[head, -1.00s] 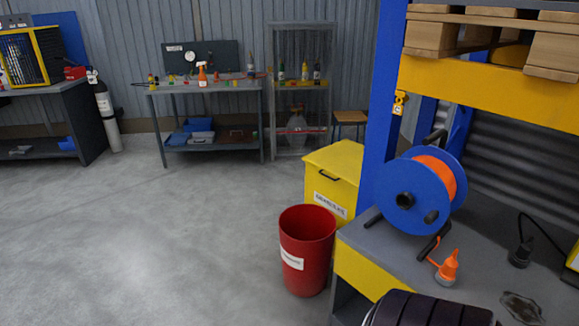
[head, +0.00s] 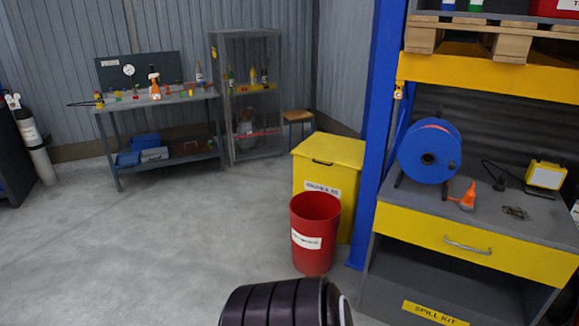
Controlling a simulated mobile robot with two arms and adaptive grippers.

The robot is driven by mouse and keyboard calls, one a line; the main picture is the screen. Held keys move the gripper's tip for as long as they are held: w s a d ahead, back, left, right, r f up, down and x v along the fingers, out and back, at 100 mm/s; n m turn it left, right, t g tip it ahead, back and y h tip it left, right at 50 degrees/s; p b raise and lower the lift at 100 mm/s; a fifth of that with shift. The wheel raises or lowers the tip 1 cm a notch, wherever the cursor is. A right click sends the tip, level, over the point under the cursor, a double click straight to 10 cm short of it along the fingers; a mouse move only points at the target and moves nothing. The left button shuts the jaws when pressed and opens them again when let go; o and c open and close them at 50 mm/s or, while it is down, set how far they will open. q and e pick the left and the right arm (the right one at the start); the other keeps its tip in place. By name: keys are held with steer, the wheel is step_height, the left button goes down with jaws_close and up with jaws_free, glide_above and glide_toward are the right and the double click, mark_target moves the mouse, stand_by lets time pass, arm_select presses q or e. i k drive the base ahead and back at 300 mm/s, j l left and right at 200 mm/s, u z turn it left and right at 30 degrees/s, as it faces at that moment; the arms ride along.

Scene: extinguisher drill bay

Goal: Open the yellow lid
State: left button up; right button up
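A yellow bin with a yellow lid (head: 330,149) stands on the floor right of the middle in the head view. The lid is shut, with a dark handle at its front edge. A white label is on the bin's front (head: 312,196), and a red bucket hides part of that front. A dark ribbed part of my own arm shows at the bottom edge, well short of the bin. Neither gripper is in view.
The red bucket (head: 314,236) stands close in front of the bin. A blue post (head: 376,140) and a workbench with a yellow drawer (head: 478,248) are to the right. The grey floor (head: 150,250) to the left is clear.

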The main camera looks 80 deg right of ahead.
mark_target(340, 151)
steer(key=i+l+z, duration=0.2)
steer(key=i+z, duration=0.25)
steer(key=i+l+z, duration=0.1)
steer(key=i+z, duration=0.35)
steer(key=i+j+z, duration=0.15)
steer(key=i+z, duration=0.25)
steer(key=i+j+z, duration=0.3)
steer(key=i+z, duration=0.15)
steer(key=i, duration=0.1)
